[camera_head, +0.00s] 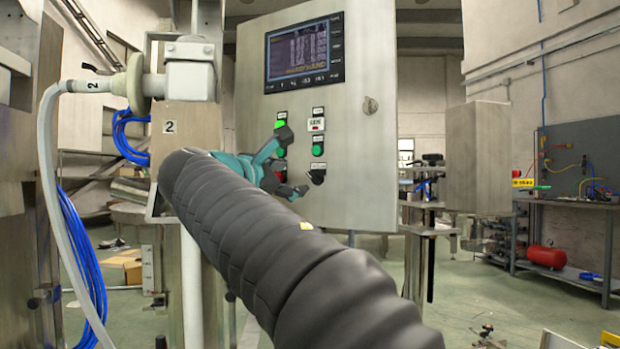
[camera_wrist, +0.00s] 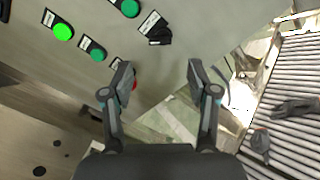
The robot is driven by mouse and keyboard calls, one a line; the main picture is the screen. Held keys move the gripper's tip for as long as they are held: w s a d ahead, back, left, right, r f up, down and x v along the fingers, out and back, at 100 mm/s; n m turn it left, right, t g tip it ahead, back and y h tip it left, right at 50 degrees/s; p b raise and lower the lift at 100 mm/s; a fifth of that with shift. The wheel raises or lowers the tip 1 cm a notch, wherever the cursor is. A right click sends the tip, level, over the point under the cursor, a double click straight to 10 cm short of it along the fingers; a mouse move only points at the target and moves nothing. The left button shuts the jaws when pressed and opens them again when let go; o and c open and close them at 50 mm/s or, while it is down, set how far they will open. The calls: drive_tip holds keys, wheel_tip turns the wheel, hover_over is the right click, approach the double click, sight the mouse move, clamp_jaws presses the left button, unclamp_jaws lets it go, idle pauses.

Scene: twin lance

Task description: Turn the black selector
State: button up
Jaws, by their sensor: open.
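The black selector (camera_head: 317,176) is at the lower right of the button group on the grey control panel (camera_head: 345,190). In the wrist view the black selector (camera_wrist: 160,36) lies above the gap between my fingers, beside a small label. My gripper (camera_head: 293,163) is open in front of the panel, with its fingers spread. In the wrist view my gripper (camera_wrist: 158,74) has nothing between its fingertips. The selector is apart from both fingers. My arm hides part of the lower panel in the head view.
Green buttons (camera_wrist: 63,32) sit left of the selector. A red button (camera_wrist: 134,85) is partly hidden by my left finger. A screen (camera_head: 304,48) is above the buttons. A pipe and hose (camera_head: 88,86) stand left. A roller conveyor (camera_wrist: 295,80) shows at right.

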sight(311, 177)
drive_tip(key=x, duration=0.8)
drive_tip(key=shift+w+d+p, duration=0.1)
drive_tip(key=shift+w+p, duration=0.1)
drive_tip(key=shift+p, duration=0.15)
drive_tip(key=shift+c, duration=0.2)
clamp_jaws()
